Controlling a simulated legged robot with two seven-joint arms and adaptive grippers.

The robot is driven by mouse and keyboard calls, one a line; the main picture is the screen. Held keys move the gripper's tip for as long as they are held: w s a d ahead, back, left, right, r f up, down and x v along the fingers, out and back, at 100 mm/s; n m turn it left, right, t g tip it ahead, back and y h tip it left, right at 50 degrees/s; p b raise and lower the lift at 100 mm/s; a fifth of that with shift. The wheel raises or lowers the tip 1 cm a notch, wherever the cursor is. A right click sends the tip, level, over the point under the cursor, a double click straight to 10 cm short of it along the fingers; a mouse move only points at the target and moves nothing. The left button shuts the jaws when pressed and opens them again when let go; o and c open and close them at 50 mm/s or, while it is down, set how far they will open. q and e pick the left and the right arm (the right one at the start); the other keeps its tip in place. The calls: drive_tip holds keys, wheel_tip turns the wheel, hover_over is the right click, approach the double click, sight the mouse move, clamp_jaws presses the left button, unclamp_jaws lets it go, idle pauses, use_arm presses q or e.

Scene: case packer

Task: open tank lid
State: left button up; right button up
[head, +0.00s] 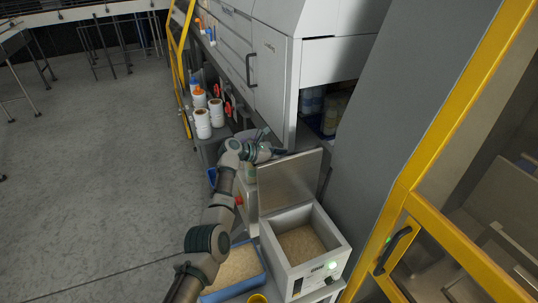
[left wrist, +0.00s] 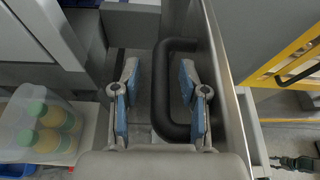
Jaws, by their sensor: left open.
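The tank (head: 338,247) is a pale box with its top open and tan granules inside. Its metal lid (head: 290,182) stands raised, nearly upright, at the back of the opening. In the left wrist view the lid (left wrist: 228,95) is seen almost edge-on, with a black bar handle (left wrist: 161,90) on its face. My left gripper (head: 278,151) is behind the raised lid in the head view. In the left wrist view the left gripper (left wrist: 156,97) is open, its blue-padded fingers on either side of the handle bar. I see a gap beside the bar. My right gripper is not seen.
A blue tray (head: 236,268) of granules sits left of the tank. White bottles (head: 203,122) stand on a side shelf. A grey machine with a handled door (head: 268,70) rises behind; a yellow-framed door (head: 420,222) is at right. The floor at left is open.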

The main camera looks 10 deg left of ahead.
use_arm(q)
drive_tip(key=v, duration=1.1)
drive_tip(key=shift+f, duration=0.2)
drive_tip(key=shift+d, duration=0.1)
